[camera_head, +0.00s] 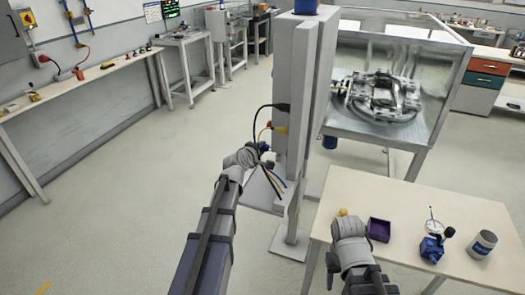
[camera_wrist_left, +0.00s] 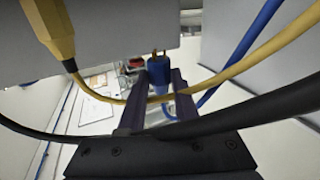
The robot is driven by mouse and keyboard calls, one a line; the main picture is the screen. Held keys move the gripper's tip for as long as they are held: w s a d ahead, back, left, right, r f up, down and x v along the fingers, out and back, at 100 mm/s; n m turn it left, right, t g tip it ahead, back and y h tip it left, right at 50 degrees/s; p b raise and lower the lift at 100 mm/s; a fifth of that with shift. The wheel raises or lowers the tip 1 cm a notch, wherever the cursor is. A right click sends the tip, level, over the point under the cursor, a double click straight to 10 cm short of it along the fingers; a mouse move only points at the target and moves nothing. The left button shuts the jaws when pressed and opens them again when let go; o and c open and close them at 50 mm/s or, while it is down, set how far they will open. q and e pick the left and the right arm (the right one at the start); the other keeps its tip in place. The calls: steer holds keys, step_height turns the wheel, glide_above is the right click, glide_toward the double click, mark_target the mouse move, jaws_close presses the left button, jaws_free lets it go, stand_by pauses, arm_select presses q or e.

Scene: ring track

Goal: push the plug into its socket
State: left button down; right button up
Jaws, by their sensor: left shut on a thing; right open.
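A blue plug (camera_wrist_left: 158,72) with metal prongs sits between the fingers of my left gripper (camera_wrist_left: 159,88), which is shut on it. Its prongs show bare in the left wrist view, close to the lower edge of the grey panel. In the head view my left gripper (camera_head: 262,153) is beside the tall grey cabinet (camera_head: 297,85), low on its left side. The socket for this plug cannot be made out. My right gripper (camera_head: 345,220) is open over the near table, and its fingertips are hard to see.
A yellow plug (camera_wrist_left: 48,25) with its cable is at the panel beside my left gripper; a black plug (camera_head: 282,107) is above it. Loose cables cross in front of the gripper. A purple box (camera_head: 379,229), dial gauge and grey cup (camera_head: 482,244) stand on the table (camera_head: 400,275).

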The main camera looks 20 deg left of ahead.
arm_select(q)
steer(key=shift+d, duration=0.1)
steer(key=shift+s+d, duration=0.1)
steer(key=shift+d, duration=2.75)
steer(key=shift+s+d, duration=0.1)
steer(key=shift+d, duration=0.55)
stand_by(0.3)
steer(key=c, duration=0.5)
jaws_free()
steer(key=p+v, duration=0.3)
steer(key=v, duration=0.4)
steer(key=shift+s+r, duration=0.15)
steer(key=shift+s, duration=0.2)
